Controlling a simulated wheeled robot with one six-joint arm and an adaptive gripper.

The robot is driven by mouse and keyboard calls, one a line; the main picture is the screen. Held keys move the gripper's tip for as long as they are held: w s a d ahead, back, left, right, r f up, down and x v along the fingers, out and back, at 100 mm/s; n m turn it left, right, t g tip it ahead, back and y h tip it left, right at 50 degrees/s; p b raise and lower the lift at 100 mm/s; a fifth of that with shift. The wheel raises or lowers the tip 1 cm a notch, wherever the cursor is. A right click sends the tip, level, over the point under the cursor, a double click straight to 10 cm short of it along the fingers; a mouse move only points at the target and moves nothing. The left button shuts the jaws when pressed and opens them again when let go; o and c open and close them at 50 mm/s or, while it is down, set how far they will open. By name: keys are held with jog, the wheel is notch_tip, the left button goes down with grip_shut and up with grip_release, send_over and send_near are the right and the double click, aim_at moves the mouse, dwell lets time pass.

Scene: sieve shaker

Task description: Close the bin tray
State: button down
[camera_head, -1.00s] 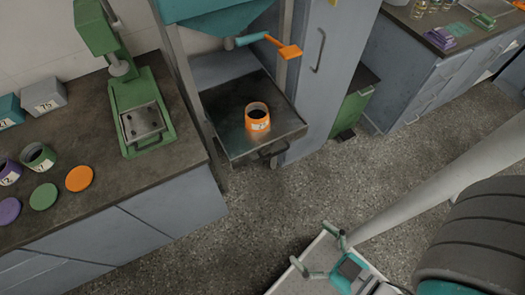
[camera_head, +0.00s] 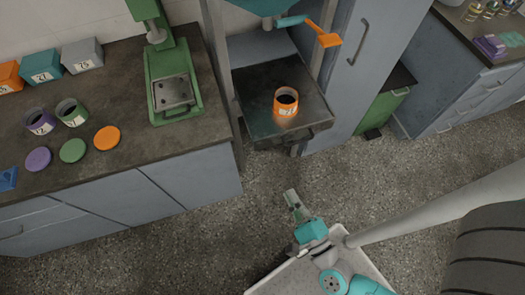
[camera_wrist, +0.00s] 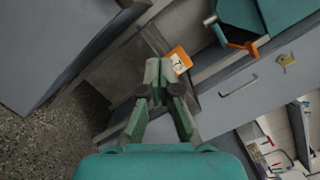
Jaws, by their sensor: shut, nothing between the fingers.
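The bin tray (camera_head: 258,98) is a dark metal tray, pulled out below the teal hopper (camera_head: 262,5). Its front handle (camera_head: 285,139) faces me. An orange jar (camera_head: 286,102) with dark contents and a white label stands upright on the tray. My gripper (camera_head: 291,196) is shut and empty, in front of and apart from the tray, pointing towards it. In the wrist view my shut fingers (camera_wrist: 158,65) cover part of the tray (camera_wrist: 118,70). The orange jar (camera_wrist: 179,60) shows just beyond the fingertips.
An orange-tipped lever (camera_head: 328,38) sticks out from the hopper above the tray. A counter (camera_head: 105,145) at left holds a green press (camera_head: 174,95), jars, lids and boxes. A grey cabinet (camera_head: 350,75) stands right of the tray. Open floor (camera_head: 200,225) lies in front.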

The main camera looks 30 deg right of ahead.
aim_at(244, 104)
jog(key=w+f+m+g+h, duration=0.1)
jog(key=w+f+m+h, duration=0.2)
jog(key=w+f+m, duration=0.7)
jog(key=shift+w+d+r+m, duration=0.45)
jog(key=shift+w+d, duration=0.1)
jog(key=shift+w, duration=0.95)
jog(key=shift+w+d+r+m, duration=0.5)
jog(key=shift+w, duration=1)
jog(key=shift+w+d+r+m, duration=0.45)
jog(key=shift+w+d, duration=0.1)
jog(key=shift+w, duration=0.95)
jog(key=shift+w, duration=0.1)
jog(key=x, duration=1.3)
jog(key=f+x, duration=0.1)
jog(key=x, duration=0.6)
jog(key=shift+d+r, duration=0.1)
jog(key=shift+w+r, duration=0.1)
jog(key=shift+w, duration=0.15)
